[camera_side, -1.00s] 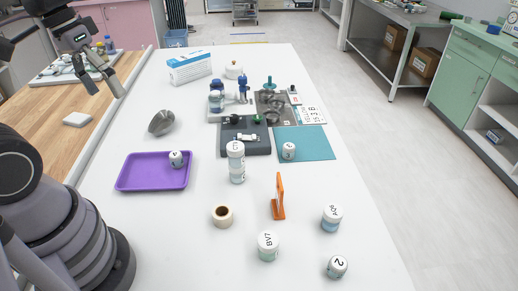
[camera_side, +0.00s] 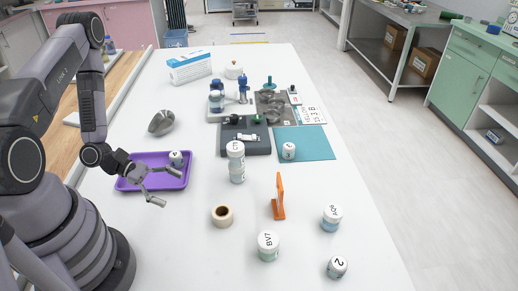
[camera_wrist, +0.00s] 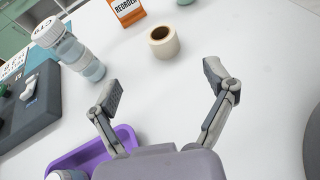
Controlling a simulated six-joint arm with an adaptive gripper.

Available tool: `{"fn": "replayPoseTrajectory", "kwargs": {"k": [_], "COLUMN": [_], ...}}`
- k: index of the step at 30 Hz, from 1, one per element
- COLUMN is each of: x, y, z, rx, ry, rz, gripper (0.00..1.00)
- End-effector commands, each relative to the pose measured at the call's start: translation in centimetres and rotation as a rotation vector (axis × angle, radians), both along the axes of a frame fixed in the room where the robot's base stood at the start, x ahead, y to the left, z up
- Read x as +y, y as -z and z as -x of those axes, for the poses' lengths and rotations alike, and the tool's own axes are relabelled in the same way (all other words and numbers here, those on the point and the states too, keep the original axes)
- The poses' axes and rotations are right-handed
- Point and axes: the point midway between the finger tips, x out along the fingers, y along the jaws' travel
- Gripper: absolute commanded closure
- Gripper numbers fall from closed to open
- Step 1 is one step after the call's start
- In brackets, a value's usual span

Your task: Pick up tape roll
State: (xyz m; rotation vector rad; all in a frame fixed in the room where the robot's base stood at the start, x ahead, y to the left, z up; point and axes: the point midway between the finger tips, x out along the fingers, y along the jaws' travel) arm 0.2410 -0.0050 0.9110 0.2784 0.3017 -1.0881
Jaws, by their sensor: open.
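The tape roll (camera_side: 222,216) is a beige ring with a dark centre hole, lying flat on the white table in the side view. In the wrist view the tape roll (camera_wrist: 164,42) lies beyond the fingertips, roughly centred between them. My gripper (camera_side: 168,188) is open and empty, in front of the purple tray's right side, to the left of the roll and apart from it. In the wrist view my gripper (camera_wrist: 162,82) shows both fingers spread wide with bare table between them.
Near the roll stand an orange sign (camera_side: 279,196), a tall stacked bottle (camera_side: 236,162) and a jar marked BV7 (camera_side: 268,246). The purple tray (camera_side: 130,183) holds a small jar (camera_side: 176,158). Bare table lies between my gripper and the roll.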

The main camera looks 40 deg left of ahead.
Motion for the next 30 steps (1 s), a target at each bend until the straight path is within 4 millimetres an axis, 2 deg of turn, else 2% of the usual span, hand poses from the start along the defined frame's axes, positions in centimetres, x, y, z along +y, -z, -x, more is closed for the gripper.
{"fn": "replayPoseTrajectory", "kwargs": {"k": [1, 3, 7, 18, 30], "x": [-0.1, -0.1, -0.7, -5.6, -8.1], "y": [1.0, 1.9, 2.6, 4.9, 5.8], "z": [0.4, 0.7, 0.7, -2.2, -3.9], "rx": [0.03, 0.055, 0.071, 0.069, 0.067], "ry": [-0.039, -0.073, -0.092, -0.086, -0.087], "rz": [0.016, 0.025, 0.03, 0.026, 0.026], "gripper": [0.17, 0.17, 0.17, 0.17, 0.17]}}
